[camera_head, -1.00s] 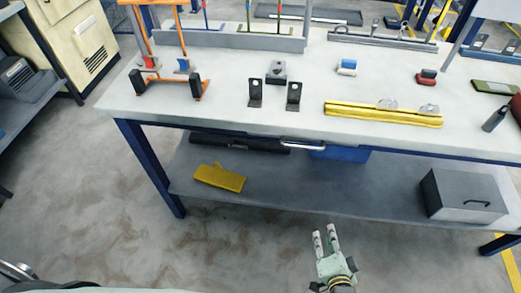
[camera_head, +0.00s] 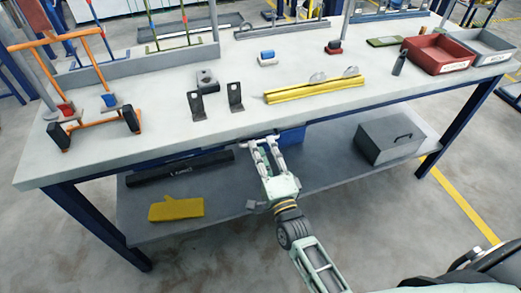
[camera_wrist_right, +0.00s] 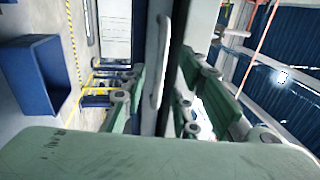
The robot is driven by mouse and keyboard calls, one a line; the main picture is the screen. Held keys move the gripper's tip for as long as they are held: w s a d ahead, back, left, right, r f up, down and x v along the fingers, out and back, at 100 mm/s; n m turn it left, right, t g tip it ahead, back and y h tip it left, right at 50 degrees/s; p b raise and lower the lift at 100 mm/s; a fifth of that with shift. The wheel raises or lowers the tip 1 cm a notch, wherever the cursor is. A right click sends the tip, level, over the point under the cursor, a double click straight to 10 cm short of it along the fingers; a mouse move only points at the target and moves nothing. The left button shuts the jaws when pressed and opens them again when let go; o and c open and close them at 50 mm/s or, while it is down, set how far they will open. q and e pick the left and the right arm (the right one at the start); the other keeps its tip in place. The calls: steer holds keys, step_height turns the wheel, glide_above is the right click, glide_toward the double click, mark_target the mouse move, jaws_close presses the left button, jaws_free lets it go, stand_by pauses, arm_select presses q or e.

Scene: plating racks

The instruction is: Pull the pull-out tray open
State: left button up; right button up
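The pull-out tray's pale bar handle (camera_wrist_right: 161,65) runs upright in the right wrist view, beside the grey front edge under the tabletop. The tray itself is hidden beneath the workbench tabletop (camera_head: 150,137), and nothing of it visibly sticks out. My right gripper (camera_head: 264,143) is at the front edge of the bench, at the handle. In the wrist view its two green-and-grey fingers (camera_wrist_right: 158,95) are apart, one on each side of the handle, with visible gaps. In the head view the handle is mostly covered by the fingers. My left gripper is not in view.
A blue bin (camera_wrist_right: 36,75) shows in the wrist view. Brackets (camera_head: 235,97) and a yellow rail (camera_head: 314,89) stand on the tabletop above.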

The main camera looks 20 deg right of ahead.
steer(key=shift+w+r, duration=0.1)
steer(key=shift+w, duration=0.5)
jaws_close()
